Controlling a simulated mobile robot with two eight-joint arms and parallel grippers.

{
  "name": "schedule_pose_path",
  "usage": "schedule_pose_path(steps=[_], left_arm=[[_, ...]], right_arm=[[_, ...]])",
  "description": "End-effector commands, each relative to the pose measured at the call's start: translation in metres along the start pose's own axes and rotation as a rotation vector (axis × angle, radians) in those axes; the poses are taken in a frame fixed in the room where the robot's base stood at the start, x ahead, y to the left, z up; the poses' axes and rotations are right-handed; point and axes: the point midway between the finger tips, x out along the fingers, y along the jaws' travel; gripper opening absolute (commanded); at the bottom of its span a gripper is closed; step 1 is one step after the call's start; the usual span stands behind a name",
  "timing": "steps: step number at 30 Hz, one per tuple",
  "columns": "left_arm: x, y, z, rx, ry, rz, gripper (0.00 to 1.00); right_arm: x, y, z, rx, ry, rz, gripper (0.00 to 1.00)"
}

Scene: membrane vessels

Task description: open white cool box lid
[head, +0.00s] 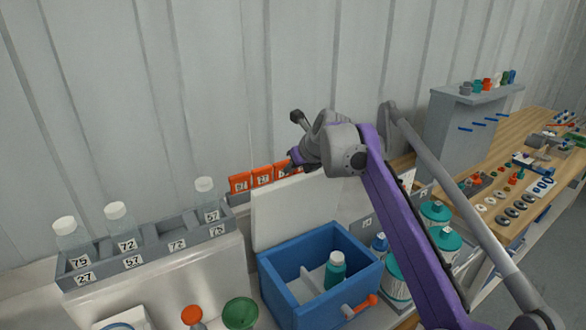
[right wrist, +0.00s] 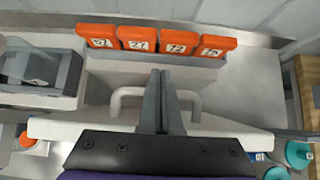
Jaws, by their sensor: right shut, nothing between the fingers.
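The cool box (head: 290,285) is a blue open-topped box in the lower middle of the head view. Its white lid (head: 300,212) stands raised, close to upright, along the back of the box. In the right wrist view the right fingers (right wrist: 165,95) are shut and empty. A white handle (right wrist: 128,93) shows on both sides of them, above the lid (right wrist: 75,128); I cannot tell whether they touch it. My left gripper is not in view.
Orange numbered blocks (head: 240,182) stand in a row behind the lid. A grey rack (head: 150,245) with white-capped bottles is at left. Teal-lidded containers (head: 436,211) stand right of the box, under my right arm. A corrugated wall (head: 200,90) closes the back.

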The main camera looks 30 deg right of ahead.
Motion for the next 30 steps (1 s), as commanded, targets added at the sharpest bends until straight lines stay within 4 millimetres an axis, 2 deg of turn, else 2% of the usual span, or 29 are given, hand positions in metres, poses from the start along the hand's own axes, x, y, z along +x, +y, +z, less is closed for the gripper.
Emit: schedule_pose_path(steps=[14,17,24,30], left_arm=[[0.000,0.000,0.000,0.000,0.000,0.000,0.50],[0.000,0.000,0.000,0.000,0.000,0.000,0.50],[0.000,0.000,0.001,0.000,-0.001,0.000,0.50],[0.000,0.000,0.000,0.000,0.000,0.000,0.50]], right_arm=[[-0.005,0.000,0.000,0.000,0.000,0.000,0.00],[-0.017,0.000,0.000,-0.001,0.001,-0.001,0.00],[-0.066,-0.001,0.000,0.001,0.000,-0.002,0.00],[-0.097,0.000,0.000,0.001,0.000,0.000,0.00]])
